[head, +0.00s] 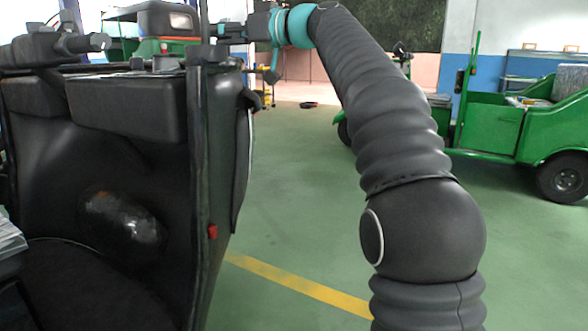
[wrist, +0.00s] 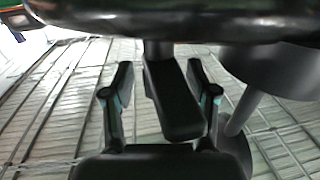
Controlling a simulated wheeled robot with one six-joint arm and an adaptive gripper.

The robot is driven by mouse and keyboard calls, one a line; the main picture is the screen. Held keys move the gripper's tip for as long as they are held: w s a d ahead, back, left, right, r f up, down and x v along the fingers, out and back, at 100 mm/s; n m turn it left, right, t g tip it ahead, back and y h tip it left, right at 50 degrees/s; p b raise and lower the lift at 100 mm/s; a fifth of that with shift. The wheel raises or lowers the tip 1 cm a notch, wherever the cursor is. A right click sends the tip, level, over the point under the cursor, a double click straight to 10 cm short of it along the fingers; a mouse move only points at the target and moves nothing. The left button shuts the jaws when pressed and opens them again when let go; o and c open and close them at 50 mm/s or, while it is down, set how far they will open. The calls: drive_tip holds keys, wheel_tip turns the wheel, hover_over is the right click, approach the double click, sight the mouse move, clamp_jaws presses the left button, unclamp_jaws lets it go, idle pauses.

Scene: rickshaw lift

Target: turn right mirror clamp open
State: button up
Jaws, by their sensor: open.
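My gripper (wrist: 160,82) is open in the wrist view, with one dark, teal-marked finger on each side of a black paddle-shaped piece (wrist: 176,100), which looks like the mirror clamp's lever. The piece is tilted and sits nearer the right finger; I cannot tell whether they touch. In the head view my gripper (head: 232,34) is beside the top of the black post (head: 198,140) at the right side of the rickshaw's black front cab (head: 60,160). The clamp is too small and dark to make out there.
A black handlebar grip (head: 85,43) stands at the cab's top left. A dark bar (wrist: 160,20) and a round black part (wrist: 275,72) crowd the wrist view. A green cart (head: 515,130) is parked at the right. Green floor between is clear.

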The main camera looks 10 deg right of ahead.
drive_tip(key=m+t+h, duration=0.2)
drive_tip(key=shift+a+r+t, duration=0.1)
drive_tip(key=shift+t, duration=0.3)
drive_tip(key=m+t+h+p, duration=0.2)
drive_tip(key=shift+s+r+m+t+h, duration=0.1)
drive_tip(key=shift+r+m+t+h, duration=0.05)
drive_tip(key=shift+m+t+h, duration=0.2)
drive_tip(key=shift+h, duration=0.35)
drive_tip(key=f+b+v, duration=0.1)
drive_tip(key=b+v, duration=0.2)
drive_tip(key=v, duration=1.1)
drive_tip(key=s+d+f+m+g+h+p, duration=0.1)
drive_tip(key=s+f, duration=0.3)
drive_tip(key=f, duration=0.5)
drive_tip(key=s+d+f+m+g+h+p, duration=0.2)
drive_tip(key=s+f+m+g+h+p, duration=0.1)
drive_tip(key=f, duration=0.7)
drive_tip(key=shift+s+d+h, duration=0.3)
drive_tip(key=shift+s+h, duration=0.2)
drive_tip(key=shift+s, duration=0.5)
